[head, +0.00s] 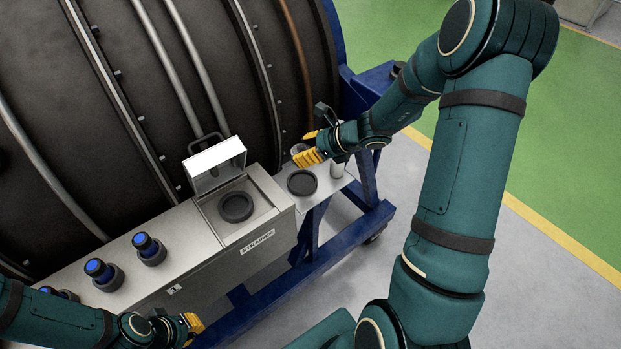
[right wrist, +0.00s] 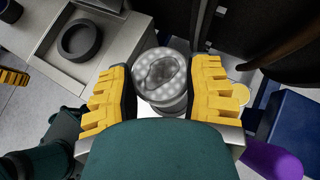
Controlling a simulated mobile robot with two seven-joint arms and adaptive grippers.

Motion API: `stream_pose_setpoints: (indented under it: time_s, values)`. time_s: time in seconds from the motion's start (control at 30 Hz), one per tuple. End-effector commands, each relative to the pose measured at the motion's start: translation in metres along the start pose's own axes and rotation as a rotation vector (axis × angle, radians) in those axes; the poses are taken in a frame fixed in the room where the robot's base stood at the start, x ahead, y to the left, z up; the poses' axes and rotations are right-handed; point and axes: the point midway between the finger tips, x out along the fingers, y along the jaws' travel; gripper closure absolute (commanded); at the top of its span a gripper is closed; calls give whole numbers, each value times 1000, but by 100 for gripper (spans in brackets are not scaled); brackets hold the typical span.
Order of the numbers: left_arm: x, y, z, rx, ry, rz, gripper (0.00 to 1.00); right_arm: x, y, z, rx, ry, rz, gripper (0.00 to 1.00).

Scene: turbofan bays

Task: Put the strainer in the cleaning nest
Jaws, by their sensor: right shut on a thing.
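My right gripper (head: 308,150) is shut on the strainer, a grey perforated metal cylinder (right wrist: 162,78) with a dark grey patch of debris on its top. In the right wrist view it sits upright between the yellow fingers (right wrist: 160,95). In the head view the strainer is mostly hidden by the gripper. A black ring seat (head: 302,182) lies on the small side shelf, just below my right gripper. Another black ring seat (head: 236,207) sits in the open box labelled STRAINER; it also shows in the right wrist view (right wrist: 80,41). My left gripper (head: 192,326) is at the lower left; its opening is unclear.
The box's lid (head: 215,158) stands raised. Blue-topped plugs (head: 148,247) stand in black rings along the metal bench. A pale cylinder (head: 338,168) stands at the shelf's right end. The blue frame (head: 300,262) runs below. A purple object (right wrist: 270,160) shows in the right wrist view.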

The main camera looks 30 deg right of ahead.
Motion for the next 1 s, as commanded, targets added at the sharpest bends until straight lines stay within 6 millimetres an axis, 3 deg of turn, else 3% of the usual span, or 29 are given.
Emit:
stream_pose_setpoints:
  time_s: [0.13,0.4,0.67,0.83,1.0]
  values:
    - [3,-1,0,0,1,0,100,7,-1,-2,-4,-1,4,87]
    - [17,-7,-2,0,8,-1,100,34,-1,-40,-3,-1,4,87]
    - [22,-8,-2,1,11,-1,100,44,-1,-55,-5,-1,3,87]
    - [29,-11,-3,2,14,-1,100,58,-1,-75,-3,-1,4,87]
    - [30,-11,-4,2,15,-1,100,61,-2,-78,-6,-2,2,87]
